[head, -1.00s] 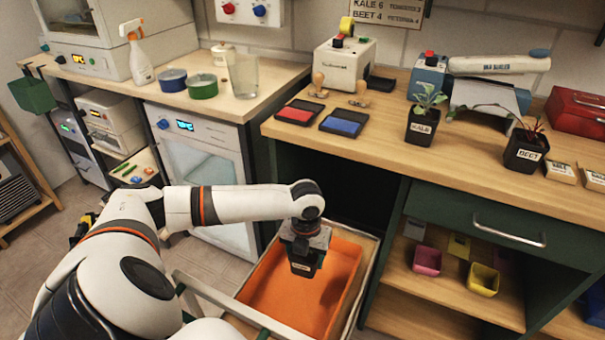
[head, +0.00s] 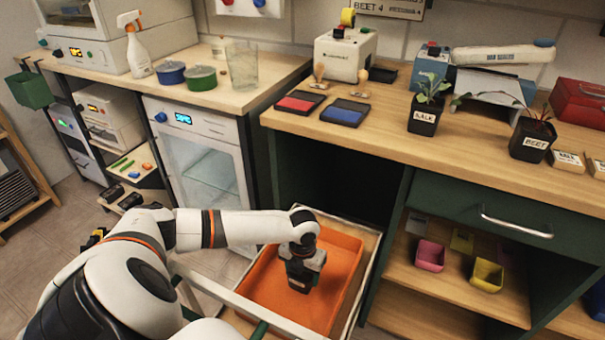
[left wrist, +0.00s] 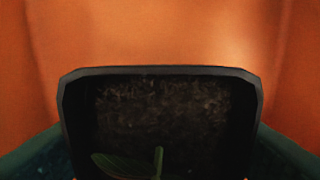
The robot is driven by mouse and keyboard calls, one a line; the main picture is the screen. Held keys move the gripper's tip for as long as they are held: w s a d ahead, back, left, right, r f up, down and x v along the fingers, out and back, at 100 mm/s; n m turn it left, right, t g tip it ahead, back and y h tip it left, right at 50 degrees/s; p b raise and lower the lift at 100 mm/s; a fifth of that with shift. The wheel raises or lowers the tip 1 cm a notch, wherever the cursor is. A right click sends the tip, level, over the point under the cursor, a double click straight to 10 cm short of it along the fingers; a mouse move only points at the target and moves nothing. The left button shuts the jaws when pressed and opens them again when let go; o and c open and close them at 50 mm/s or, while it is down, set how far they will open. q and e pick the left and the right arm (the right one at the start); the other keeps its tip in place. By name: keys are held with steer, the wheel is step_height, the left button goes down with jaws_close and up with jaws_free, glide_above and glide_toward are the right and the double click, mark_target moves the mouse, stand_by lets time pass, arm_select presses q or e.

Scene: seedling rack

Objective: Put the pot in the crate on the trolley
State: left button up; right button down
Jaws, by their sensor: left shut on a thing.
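My left gripper (head: 302,266) points down inside the orange crate (head: 344,244) on the trolley (head: 238,300). It is shut on a small black pot (head: 299,284), which shows below the fingers in the head view. In the left wrist view the pot (left wrist: 160,72) fills the lower middle, with dark soil and a green leaf and stem at the bottom edge. Orange crate surface (left wrist: 160,30) lies behind the pot. I cannot tell whether the pot touches the crate floor. My right gripper is not in view.
A kale pot (head: 424,120) and a beet pot (head: 530,140) stand on the wooden bench to the right. Red and blue stamp pads (head: 345,112) lie on the bench. Pink and yellow pots (head: 430,256) sit on the shelf below. The crate walls surround my gripper.

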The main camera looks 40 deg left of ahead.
arm_select(q)
steer(key=shift+f, duration=0.1)
steer(key=o, duration=1.1)
steer(key=shift+r, duration=0.2)
step_height(320, 180, up, 12)
steer(key=shift+f+p, duration=0.1)
steer(key=shift+p, duration=1.15)
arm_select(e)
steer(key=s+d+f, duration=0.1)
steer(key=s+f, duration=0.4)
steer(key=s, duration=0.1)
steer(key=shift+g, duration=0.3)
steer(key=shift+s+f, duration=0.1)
